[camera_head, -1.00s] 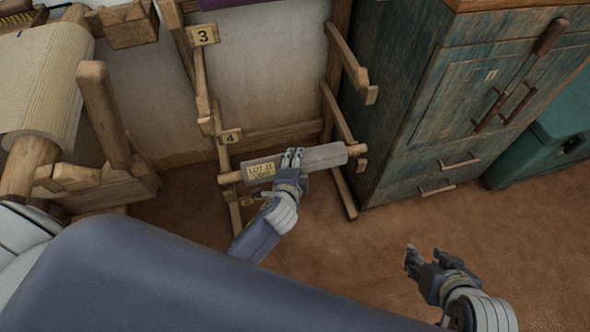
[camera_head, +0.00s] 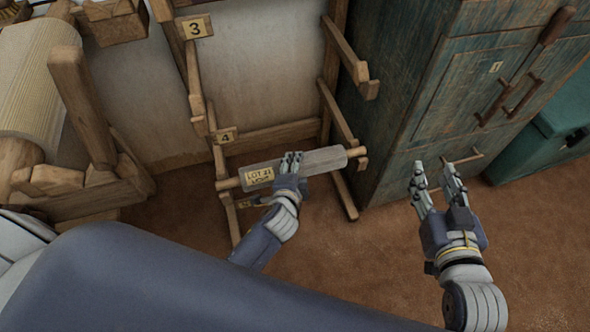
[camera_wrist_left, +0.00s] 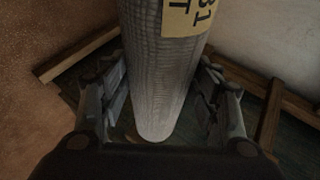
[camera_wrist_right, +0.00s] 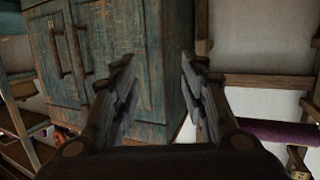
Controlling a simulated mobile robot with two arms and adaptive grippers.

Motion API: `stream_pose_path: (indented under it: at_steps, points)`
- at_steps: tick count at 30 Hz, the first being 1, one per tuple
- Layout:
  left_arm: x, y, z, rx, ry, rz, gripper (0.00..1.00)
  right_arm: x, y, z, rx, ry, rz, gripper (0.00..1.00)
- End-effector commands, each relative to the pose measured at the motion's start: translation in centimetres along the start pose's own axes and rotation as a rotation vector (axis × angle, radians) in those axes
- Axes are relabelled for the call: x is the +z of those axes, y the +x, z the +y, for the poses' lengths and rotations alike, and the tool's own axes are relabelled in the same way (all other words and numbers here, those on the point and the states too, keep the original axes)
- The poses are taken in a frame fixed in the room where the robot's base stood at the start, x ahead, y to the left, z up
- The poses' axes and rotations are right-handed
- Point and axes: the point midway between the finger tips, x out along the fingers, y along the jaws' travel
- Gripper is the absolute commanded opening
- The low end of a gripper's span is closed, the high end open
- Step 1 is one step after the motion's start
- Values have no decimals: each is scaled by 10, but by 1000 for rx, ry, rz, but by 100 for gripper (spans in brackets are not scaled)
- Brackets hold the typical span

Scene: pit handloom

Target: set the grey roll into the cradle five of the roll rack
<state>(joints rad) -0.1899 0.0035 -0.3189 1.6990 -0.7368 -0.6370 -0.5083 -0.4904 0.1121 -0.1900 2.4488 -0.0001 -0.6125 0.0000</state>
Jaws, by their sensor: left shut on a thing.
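The grey roll (camera_head: 325,160) has a yellow lot label and wooden rod ends. My left gripper (camera_head: 291,160) is shut around its middle, and its fingers flank the roll (camera_wrist_left: 158,90) in the left wrist view. The wooden roll rack (camera_head: 197,85) carries plates 3 and 4. A lower plate (camera_head: 247,202), partly hidden by my left arm, cannot be read clearly. The roll lies across the rack's lower part, below plate 4. Whether its rod ends touch a cradle cannot be told. My right gripper (camera_head: 436,172) is open and empty, in front of the cabinet.
A weathered teal cabinet (camera_head: 455,100) stands right of the rack, with a teal chest (camera_head: 550,135) beyond it. A wooden loom frame (camera_head: 85,100) with a cream cloth roll (camera_head: 35,80) stands at the left. The brown floor at the lower right is clear.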

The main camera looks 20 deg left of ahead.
Motion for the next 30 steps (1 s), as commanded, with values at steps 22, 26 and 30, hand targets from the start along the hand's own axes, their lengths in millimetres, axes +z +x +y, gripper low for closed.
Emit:
stream_pose_path:
  at_steps: [22,26,30]
  points:
    - [0,1,1,0,0,0,77,-4,0,0,-1,0,20,40]
    - [0,0,-1,-1,0,0,77,-2,0,0,-1,0,7,40]
    - [0,-11,-1,0,0,1,77,15,-4,2,3,0,-81,40]
